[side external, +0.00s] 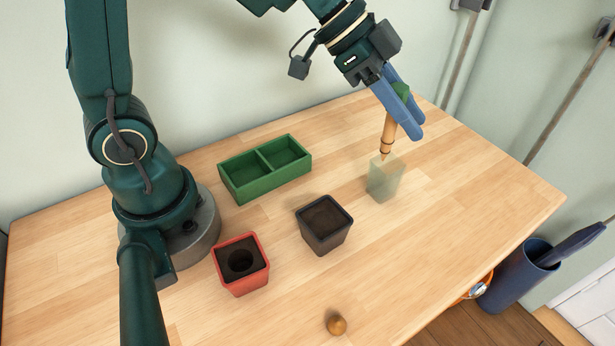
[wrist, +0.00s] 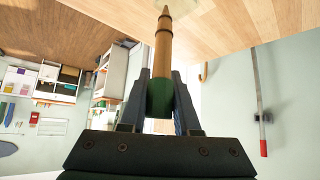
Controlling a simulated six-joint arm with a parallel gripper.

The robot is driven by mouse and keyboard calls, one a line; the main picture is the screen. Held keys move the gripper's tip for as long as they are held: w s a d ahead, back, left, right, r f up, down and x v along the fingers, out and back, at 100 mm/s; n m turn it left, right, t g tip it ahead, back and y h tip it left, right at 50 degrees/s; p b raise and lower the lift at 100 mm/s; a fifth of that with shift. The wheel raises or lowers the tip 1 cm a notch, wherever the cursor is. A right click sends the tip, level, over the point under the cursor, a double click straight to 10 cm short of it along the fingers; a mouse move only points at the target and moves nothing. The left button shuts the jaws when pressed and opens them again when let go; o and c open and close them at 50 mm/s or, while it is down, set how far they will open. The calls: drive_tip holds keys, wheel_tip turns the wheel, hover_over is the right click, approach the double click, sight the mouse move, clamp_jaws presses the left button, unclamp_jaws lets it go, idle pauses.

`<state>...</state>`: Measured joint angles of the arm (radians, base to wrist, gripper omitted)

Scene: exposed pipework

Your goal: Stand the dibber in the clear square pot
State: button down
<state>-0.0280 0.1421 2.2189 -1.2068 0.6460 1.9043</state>
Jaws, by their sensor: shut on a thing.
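The dibber (side external: 387,133) has a wooden shaft with dark rings and a green handle. My gripper (side external: 409,112) has blue fingers and is shut on the green handle. In the wrist view the dibber (wrist: 162,58) points away from my gripper (wrist: 161,98), tip outward. In the side view it is nearly upright, slightly tilted, with its tip at the top of the clear square pot (side external: 384,183). I cannot tell whether the tip is just inside the rim or above it. Part of the pot's pale rim (wrist: 103,7) shows at the top of the wrist view.
A black square pot (side external: 325,239) with soil stands left of the clear pot. A red pot (side external: 232,280) holds soil with a hole. A green two-part tray (side external: 237,183) lies behind them. A small brown ball (side external: 336,325) is near the front edge. The table right of the clear pot is free.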

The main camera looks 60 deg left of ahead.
drive_tip(key=shift+f, duration=0.45)
drive_tip(key=c, duration=0.6)
unclamp_jaws()
drive_tip(key=shift+c, duration=0.2)
drive_tip(key=shift+r, duration=0.15)
drive_tip(key=v, duration=1.3)
drive_tip(key=s+a+f+n+y, duration=0.1)
drive_tip(key=s+f+n+y, duration=0.6)
drive_tip(key=s+n, duration=0.3)
drive_tip(key=shift+s+a+f, duration=0.2)
drive_tip(key=shift+s+f, duration=0.2)
drive_tip(key=shift+s, duration=0.25)
